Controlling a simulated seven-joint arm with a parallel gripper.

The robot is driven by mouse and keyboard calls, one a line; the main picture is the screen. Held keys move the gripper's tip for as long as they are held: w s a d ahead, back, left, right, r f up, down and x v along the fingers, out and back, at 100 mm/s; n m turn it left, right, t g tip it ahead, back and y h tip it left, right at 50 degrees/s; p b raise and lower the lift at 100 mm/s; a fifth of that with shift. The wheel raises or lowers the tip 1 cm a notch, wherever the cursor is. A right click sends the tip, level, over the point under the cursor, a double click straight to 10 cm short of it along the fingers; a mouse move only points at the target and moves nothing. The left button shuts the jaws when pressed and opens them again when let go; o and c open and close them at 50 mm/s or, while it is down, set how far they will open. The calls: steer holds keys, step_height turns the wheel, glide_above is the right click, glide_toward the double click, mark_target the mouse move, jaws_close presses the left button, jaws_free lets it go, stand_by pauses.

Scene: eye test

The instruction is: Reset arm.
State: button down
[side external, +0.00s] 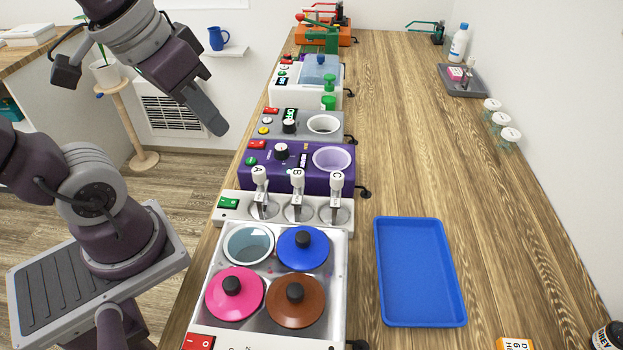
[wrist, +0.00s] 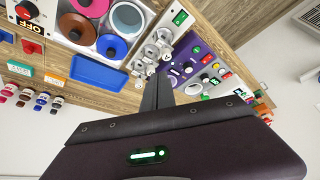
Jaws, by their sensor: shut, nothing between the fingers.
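My gripper (side external: 215,124) hangs in the air at the upper left, pointing down and right, apart from everything on the bench. In the wrist view my gripper (wrist: 160,85) shows its fingers together with nothing between them. The bench devices appear beyond it there.
The wooden bench (side external: 400,150) carries a row of devices: a four-well unit with lids (side external: 302,248), a lever unit (side external: 230,206), a purple unit (side external: 305,183) and a grey unit (side external: 270,120). A blue tray (side external: 420,270) lies empty to the right. Jars (side external: 500,120) stand along the wall.

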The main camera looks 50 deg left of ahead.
steer(key=s, duration=0.1)
steer(key=s+d+m, duration=0.1)
steer(key=shift+s+d+f+t, duration=0.15)
steer(key=shift+s+t, duration=0.25)
